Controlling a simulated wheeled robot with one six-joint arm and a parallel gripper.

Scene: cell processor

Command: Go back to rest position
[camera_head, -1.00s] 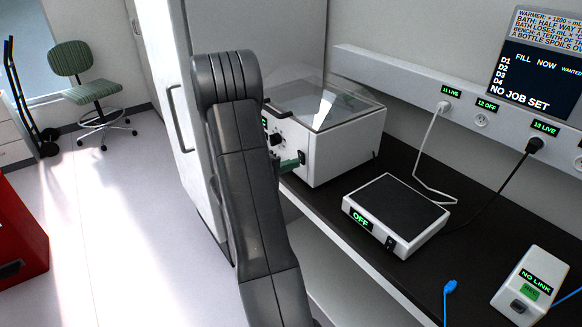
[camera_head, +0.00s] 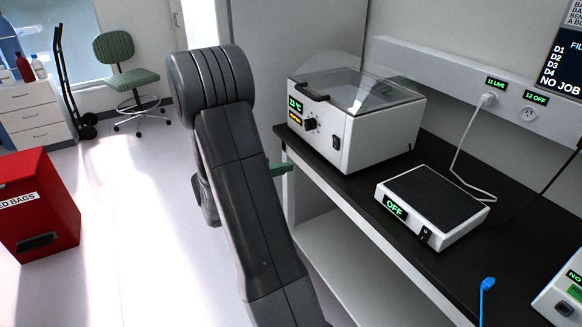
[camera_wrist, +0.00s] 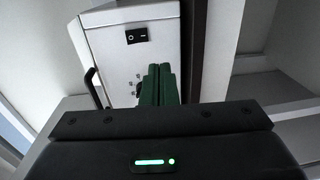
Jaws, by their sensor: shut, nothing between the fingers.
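My arm stands upright in the middle of the head view, in front of the bench edge. My gripper shows as green fingers (camera_head: 281,169) poking out to the right of the arm, below the front of the white warmer (camera_head: 350,135). In the wrist view the green fingers (camera_wrist: 158,85) are together with nothing between them. The warmer's side with its black switch (camera_wrist: 136,36) shows beyond them. The warmer has a clear lid, which looks closed, and a lit display.
A balance-like device (camera_head: 432,205) reading OFF sits on the dark bench (camera_head: 350,185), with a blue plug (camera_head: 487,287) near it. A red bin (camera_head: 40,215), a green chair (camera_head: 125,70) and a hand truck (camera_head: 70,100) stand at left. The floor between is clear.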

